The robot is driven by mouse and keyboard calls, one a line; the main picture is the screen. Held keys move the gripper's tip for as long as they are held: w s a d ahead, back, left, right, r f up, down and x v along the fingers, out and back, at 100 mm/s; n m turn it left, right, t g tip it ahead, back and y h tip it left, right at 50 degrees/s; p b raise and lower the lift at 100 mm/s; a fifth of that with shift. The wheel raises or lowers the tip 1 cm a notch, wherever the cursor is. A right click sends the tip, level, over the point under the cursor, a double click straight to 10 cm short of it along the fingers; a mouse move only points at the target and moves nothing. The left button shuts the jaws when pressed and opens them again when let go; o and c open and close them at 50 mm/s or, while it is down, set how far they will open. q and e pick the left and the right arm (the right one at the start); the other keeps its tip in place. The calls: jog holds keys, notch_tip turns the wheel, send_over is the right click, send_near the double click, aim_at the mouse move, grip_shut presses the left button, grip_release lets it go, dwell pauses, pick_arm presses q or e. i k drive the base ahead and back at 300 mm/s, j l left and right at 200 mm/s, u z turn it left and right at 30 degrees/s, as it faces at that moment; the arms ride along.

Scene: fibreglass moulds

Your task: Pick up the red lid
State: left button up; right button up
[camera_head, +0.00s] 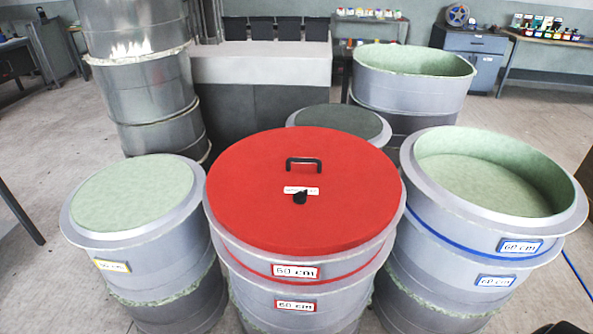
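The round red lid (250,185) lies flat on top of the front middle grey mould (245,262), which has a red band and "60 cm" labels. A black bar handle (304,163) stands up from the lid, a little behind its centre. A small white label (301,190) and a small black knob-like part (300,198) are in front of the handle. Nothing touches the lid or handle from above. Neither of my grippers can be made out. A dark shape cut off by the bottom right edge is too little shown to identify.
A mould with a pale green top (135,195) stands close on the left. An open blue-banded mould (480,235) stands close on the right. Behind are a darker-topped mould (340,122), a tall open mould (413,85) and a metal stack (150,85). Space above the lid is clear.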

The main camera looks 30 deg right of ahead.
aim_at(355, 188)
jog(key=j, duration=0.15)
jog(key=j+z, duration=0.2)
jog(key=z, duration=0.15)
jog(key=i+j+z, duration=0.1)
jog(key=j+z, duration=0.35)
jog(key=z, duration=0.2)
